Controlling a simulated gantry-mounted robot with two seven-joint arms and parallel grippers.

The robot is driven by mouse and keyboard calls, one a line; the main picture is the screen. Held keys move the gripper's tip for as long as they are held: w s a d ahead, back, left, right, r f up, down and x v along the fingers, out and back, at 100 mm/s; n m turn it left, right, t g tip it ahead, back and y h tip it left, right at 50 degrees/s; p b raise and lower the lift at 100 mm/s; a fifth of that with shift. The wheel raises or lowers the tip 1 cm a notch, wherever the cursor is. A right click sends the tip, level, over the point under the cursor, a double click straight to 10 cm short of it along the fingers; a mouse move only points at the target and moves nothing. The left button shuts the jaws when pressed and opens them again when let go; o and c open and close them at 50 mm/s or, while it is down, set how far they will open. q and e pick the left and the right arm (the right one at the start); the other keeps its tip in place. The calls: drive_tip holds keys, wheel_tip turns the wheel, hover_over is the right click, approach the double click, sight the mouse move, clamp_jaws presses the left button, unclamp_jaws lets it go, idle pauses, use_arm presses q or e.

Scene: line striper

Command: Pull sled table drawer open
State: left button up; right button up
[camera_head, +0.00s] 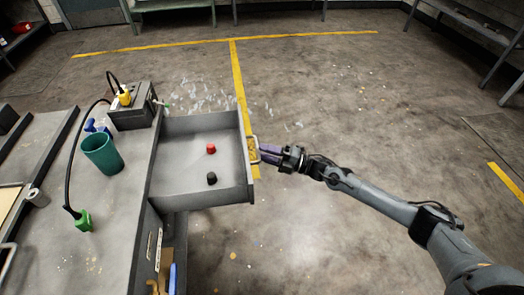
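The sled table (60,262) is on the left side of the head view. Its drawer (180,176) is pulled well out to the right, with its inside showing. A red-topped piece (211,149) and a black piece (212,178) are in the drawer. A pale bar handle (257,156) is on the drawer's front. My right gripper (264,152) is at this handle, its purple fingers close together and seemingly closed on the bar. The exact contact is small in the picture. My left gripper is not in view.
On the tabletop are a green cup (102,153), a grey box (134,112) with a yellow plug, and a green connector (83,221) on a black cable. The floor right of the drawer is clear except for small debris. Benches stand along the far edges.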

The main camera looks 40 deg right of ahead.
drive_tip(key=p+v, duration=0.2)
drive_tip(key=v, duration=0.7)
drive_tip(key=shift+s+d, duration=0.1)
drive_tip(key=shift+s, duration=0.05)
